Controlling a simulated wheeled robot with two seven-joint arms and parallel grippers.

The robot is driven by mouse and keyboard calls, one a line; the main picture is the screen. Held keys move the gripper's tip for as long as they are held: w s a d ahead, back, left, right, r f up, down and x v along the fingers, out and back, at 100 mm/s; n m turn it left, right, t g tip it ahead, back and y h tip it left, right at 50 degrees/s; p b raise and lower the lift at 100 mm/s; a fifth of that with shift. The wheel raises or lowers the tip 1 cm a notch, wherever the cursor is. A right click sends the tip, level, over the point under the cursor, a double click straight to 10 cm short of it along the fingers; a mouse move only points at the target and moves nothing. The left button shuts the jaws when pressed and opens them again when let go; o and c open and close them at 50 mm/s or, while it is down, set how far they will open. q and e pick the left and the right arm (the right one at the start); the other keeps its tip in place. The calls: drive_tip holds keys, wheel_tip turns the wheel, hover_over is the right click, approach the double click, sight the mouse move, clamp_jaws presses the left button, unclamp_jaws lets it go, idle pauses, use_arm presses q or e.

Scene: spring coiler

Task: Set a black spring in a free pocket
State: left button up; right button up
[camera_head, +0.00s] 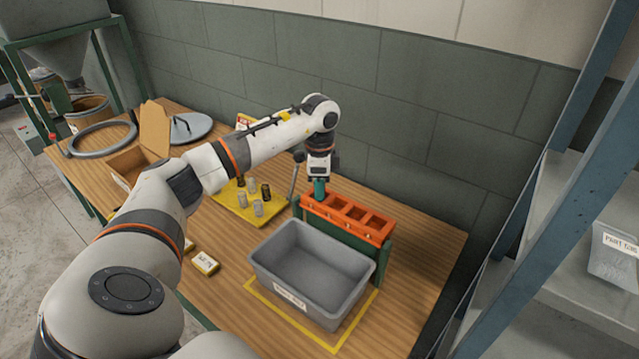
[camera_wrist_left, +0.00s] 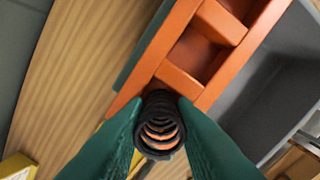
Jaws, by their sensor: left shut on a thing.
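My left gripper (camera_head: 319,190) points down over the left end of the orange pocket block (camera_head: 388,232). In the left wrist view its green fingers (camera_wrist_left: 160,118) are shut on a black spring (camera_wrist_left: 160,128), one on each side. The spring stands roughly in line with the fingers, at the end of the block (camera_wrist_left: 187,78); orange shows through its coils. I cannot tell whether its lower end is inside the end pocket or above it. The other pockets in view look empty. My right gripper is not in view.
A yellow tray (camera_head: 228,211) with several dark and grey springs lies left of the block. A grey bin (camera_head: 312,262) stands in front of the block. A lever (camera_head: 294,180) rises near the block's left end. An open cardboard box (camera_head: 155,130) is farther left.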

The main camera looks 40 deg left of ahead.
use_arm(q)
drive_tip(key=shift+f, duration=0.15)
drive_tip(key=o, duration=1.1)
drive_tip(key=shift+f, duration=0.1)
drive_tip(key=shift+c, duration=0.2)
wheel_tip(320, 180, up, 16)
drive_tip(key=p, duration=0.1)
drive_tip(key=shift+p, duration=0.35)
drive_tip(key=shift+s+a, duration=0.1)
